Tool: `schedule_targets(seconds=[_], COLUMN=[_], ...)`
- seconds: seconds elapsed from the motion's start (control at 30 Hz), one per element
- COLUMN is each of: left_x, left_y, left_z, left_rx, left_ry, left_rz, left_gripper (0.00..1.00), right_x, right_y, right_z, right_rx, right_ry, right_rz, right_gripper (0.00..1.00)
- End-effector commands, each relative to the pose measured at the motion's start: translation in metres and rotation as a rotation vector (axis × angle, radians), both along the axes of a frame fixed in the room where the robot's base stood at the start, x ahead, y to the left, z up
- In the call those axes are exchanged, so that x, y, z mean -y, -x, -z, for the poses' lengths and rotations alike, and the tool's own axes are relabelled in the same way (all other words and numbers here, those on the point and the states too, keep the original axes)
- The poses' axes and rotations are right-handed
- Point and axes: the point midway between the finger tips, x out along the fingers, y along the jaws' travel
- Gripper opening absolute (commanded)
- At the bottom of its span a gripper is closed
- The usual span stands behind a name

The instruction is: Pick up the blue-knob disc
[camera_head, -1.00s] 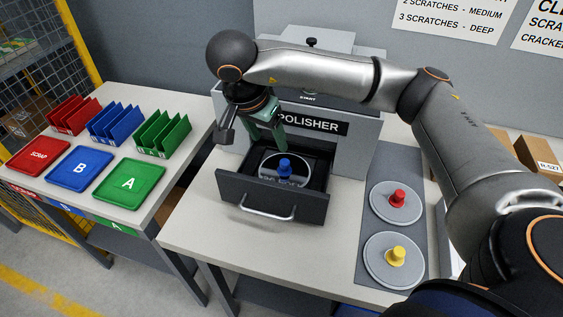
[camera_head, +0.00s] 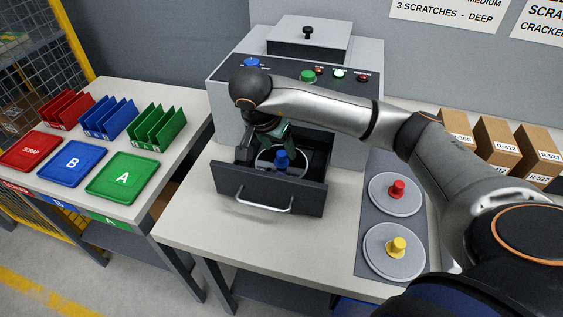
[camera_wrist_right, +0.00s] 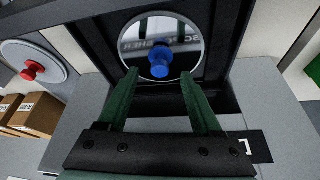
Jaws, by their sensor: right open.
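The blue-knob disc is a mirror-like round disc with a blue knob (camera_head: 283,158) standing up from its middle. It lies in the open dark drawer (camera_head: 268,195) of the grey polisher. In the right wrist view the blue knob (camera_wrist_right: 160,65) shows just ahead of and between the fingertips, with the disc's shiny face (camera_wrist_right: 136,38) around it. My right gripper (camera_wrist_right: 157,80) has two green fingers spread apart with nothing between them. In the head view my right gripper (camera_head: 274,143) is over the back of the drawer, partly hidden by its own arm. My left gripper is not in view.
Red-knob (camera_head: 396,190) and yellow-knob (camera_head: 396,246) discs sit on a grey mat right of the drawer. Cardboard boxes (camera_head: 496,142) stand behind. A side table at left holds red, blue and green trays (camera_head: 122,178) and racks. The drawer walls surround the disc closely.

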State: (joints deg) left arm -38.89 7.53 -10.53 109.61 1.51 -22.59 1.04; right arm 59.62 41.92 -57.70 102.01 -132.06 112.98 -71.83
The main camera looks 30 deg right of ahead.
Motion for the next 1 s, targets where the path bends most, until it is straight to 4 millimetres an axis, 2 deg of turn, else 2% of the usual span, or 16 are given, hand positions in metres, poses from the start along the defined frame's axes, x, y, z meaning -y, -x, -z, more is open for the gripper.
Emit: schedule_targets(seconds=[0.17, 0.43, 1.0], left_x=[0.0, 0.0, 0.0], left_y=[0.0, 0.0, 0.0], left_z=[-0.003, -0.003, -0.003], left_rx=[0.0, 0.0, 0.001], left_ry=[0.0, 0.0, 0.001], left_rz=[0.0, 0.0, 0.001], left_gripper=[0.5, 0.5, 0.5], right_x=[0.007, 0.008, 0.008], right_y=[-0.003, -0.004, -0.004], right_z=[0.018, 0.021, 0.02], right_rx=[-0.002, 0.002, 0.001], right_ry=[0.0, 0.0, 0.0], right_rz=[0.001, -0.001, 0.0], right_gripper=[0.67, 0.67, 0.02])
